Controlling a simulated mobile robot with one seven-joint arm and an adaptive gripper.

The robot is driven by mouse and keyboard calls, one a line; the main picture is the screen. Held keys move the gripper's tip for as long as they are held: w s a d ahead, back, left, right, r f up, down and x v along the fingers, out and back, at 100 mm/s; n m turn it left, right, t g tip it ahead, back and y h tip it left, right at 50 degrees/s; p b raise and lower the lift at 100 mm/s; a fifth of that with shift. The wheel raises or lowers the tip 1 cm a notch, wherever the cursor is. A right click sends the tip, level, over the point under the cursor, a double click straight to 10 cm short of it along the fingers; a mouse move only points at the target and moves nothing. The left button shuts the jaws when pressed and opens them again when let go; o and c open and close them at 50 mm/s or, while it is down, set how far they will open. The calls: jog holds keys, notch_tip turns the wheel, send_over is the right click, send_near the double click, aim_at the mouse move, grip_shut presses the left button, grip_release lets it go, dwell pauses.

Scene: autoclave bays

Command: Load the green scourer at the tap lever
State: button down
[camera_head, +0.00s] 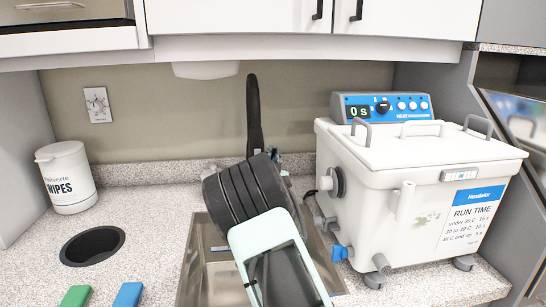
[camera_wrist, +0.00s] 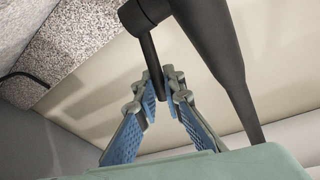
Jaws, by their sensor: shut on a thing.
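A green block (camera_head: 76,296), likely the green scourer, lies on the counter at the lower left of the head view, cut by the picture edge. The black tap (camera_head: 254,110) rises behind the sink, partly hidden by my arm. In the wrist view the tap body (camera_wrist: 215,55) is large and dark, with its thin lever (camera_wrist: 152,60) reaching down between my fingertips. My gripper (camera_wrist: 165,86) is shut on this lever, with the blue-padded fingers on either side. In the head view my gripper is mostly hidden behind my arm. The scourer lies apart from it.
A blue block (camera_head: 128,294) lies beside the green one. A round hole (camera_head: 92,246) and a wipes tub (camera_head: 66,177) are on the left counter. A large white bath unit (camera_head: 415,190) stands close right of the sink (camera_head: 193,262). Cabinets (camera_head: 250,17) hang above.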

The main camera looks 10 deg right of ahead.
jog(key=c, duration=2)
grip_release()
jog(key=shift+c, duration=0.2)
jog(key=shift+s, duration=0.15)
jog(key=v, duration=1.1)
jog(key=shift+s, duration=0.35)
